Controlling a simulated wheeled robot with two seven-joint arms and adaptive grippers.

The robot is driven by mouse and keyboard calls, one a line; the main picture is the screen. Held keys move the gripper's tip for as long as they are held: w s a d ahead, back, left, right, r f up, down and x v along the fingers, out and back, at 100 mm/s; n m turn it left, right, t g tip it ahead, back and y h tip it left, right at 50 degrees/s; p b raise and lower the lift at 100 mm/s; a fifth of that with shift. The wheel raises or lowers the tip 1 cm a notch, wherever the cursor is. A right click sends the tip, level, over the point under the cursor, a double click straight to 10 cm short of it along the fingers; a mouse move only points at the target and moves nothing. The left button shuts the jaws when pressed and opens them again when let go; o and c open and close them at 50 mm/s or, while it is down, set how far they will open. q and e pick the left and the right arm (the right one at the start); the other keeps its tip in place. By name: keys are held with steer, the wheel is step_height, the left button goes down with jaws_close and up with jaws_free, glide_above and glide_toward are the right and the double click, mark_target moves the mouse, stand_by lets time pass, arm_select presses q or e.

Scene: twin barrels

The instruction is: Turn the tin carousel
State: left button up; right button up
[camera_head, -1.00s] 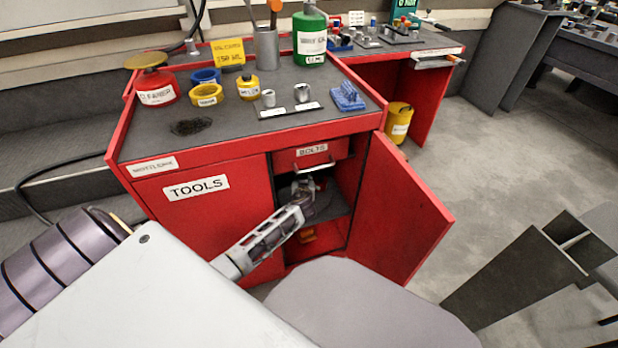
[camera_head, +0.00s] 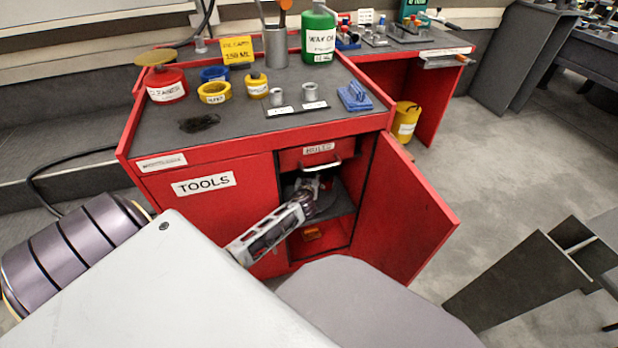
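The red cabinet (camera_head: 213,218) stands in the middle, its right door (camera_head: 408,215) swung open. Inside, below the bolts drawer (camera_head: 319,150), a dark grey surface with a rounded edge (camera_head: 331,201) shows in part. It may be the tin carousel, but I cannot tell for sure, and no tins can be made out on it. My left gripper (camera_head: 310,187) reaches into the opening from the lower left, at the level of this surface and just under the drawer handle. Its fingers are small and in shadow, so whether they are open or touching anything is unclear. My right gripper does not show.
An orange item (camera_head: 312,234) lies in the lower compartment. The open door bounds the right side.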

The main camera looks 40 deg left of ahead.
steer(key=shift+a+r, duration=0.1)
arm_select(q)
steer(key=v, duration=1.2)
stand_by(0.4)
steer(key=shift+f, duration=0.15)
stand_by(0.3)
